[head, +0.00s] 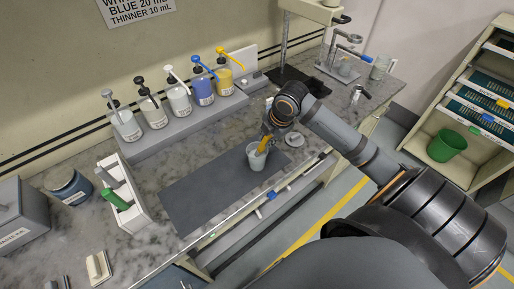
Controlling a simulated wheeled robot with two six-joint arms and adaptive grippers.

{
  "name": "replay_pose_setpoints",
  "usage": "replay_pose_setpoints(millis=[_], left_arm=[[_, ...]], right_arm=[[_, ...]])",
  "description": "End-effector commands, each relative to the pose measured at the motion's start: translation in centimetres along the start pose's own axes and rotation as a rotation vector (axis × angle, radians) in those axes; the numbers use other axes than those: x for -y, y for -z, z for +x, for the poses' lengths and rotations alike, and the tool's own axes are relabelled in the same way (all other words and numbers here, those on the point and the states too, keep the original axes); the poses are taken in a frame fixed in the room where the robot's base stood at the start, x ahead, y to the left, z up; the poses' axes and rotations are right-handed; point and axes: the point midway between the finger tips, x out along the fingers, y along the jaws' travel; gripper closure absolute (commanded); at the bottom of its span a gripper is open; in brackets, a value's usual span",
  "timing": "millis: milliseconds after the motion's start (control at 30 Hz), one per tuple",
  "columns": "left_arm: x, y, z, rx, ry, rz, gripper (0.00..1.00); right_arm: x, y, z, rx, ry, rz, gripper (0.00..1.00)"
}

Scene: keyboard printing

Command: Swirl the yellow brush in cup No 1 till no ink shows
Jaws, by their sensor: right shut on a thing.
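A yellow brush (263,145) stands tilted with its lower end inside a pale cup (256,158) at the right end of the dark grey mat (200,195). My right gripper (268,130) is shut on the brush's upper part, above the cup. The gripper's fingers are small and partly hidden by my wrist. I cannot read a number on the cup, and the ink inside it is too small to make out. My left gripper is not in view.
Several pump bottles (180,100) stand on a raised grey shelf behind the mat. A white holder (125,205) with a green-handled tool is at the left. A round lid (294,140) lies right of the cup. The mat's middle is clear.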

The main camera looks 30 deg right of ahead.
Motion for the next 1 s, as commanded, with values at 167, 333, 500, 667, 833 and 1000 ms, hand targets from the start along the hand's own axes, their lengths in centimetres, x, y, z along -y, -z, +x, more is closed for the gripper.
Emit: replay_pose_setpoints(millis=[167,333,500,667,833,1000], left_arm=[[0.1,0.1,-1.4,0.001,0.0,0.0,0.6],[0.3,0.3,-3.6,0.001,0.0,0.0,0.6],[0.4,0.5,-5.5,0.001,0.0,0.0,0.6],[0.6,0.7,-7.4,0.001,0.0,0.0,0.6],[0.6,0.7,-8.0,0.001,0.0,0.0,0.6],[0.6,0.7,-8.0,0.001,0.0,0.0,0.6]], right_arm=[[-0.2,0.0,-1.2,0.001,0.001,-0.001,1.0],[-0.2,0.0,-2.9,0.001,0.002,0.0,1.0],[-0.2,0.0,-4.4,0.001,0.002,-0.002,1.0],[-0.2,-0.1,-5.8,0.002,0.002,-0.001,1.0],[-0.1,-0.3,-7.0,0.008,-0.002,-0.007,1.0],[0.0,-0.1,-8.6,0.005,-0.001,-0.005,1.0]])
